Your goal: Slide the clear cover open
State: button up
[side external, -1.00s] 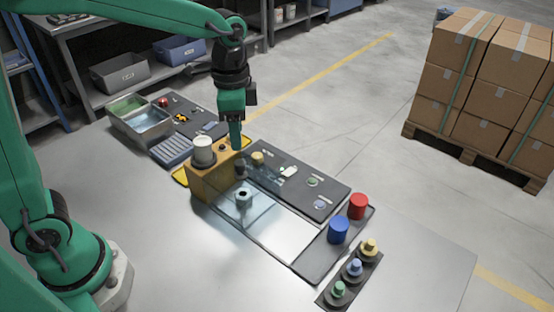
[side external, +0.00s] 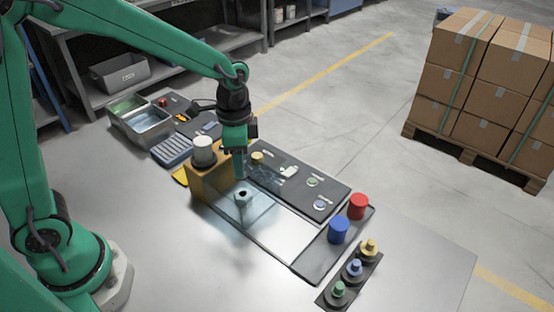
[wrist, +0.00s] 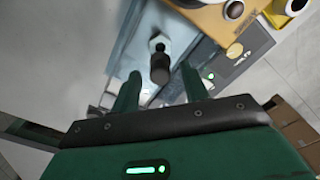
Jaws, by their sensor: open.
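The clear cover (side external: 262,212) is a see-through hood over the bare plate in front of the wooden block, and it shows as a pale blue sheet in the wrist view (wrist: 128,40). A grey hexagonal piece with a dark hole (side external: 243,194) shows through it. A dark round knob (wrist: 159,68) stands beside that piece in the wrist view; in the side view my gripper hides it. My gripper (side external: 240,172) is open and points down, low beside the block. In the wrist view its fingers (wrist: 160,80) lie either side of the knob, with gaps; I cannot tell their depth.
The wooden block (side external: 210,183) with a white cylinder (side external: 203,150) stands close left of my gripper. A dark control panel (side external: 318,195) lies behind right. Red (side external: 358,206) and blue (side external: 338,229) cylinders stand at the plate's right end.

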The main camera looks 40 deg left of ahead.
grip_shut()
jog(key=d, duration=1.3)
jog(key=shift+d, duration=0.1)
grip_release()
jog(key=shift+r, duration=0.15)
notch_tip(320, 180, up, 8)
jog(key=shift+f, duration=0.2)
dwell(0.4)
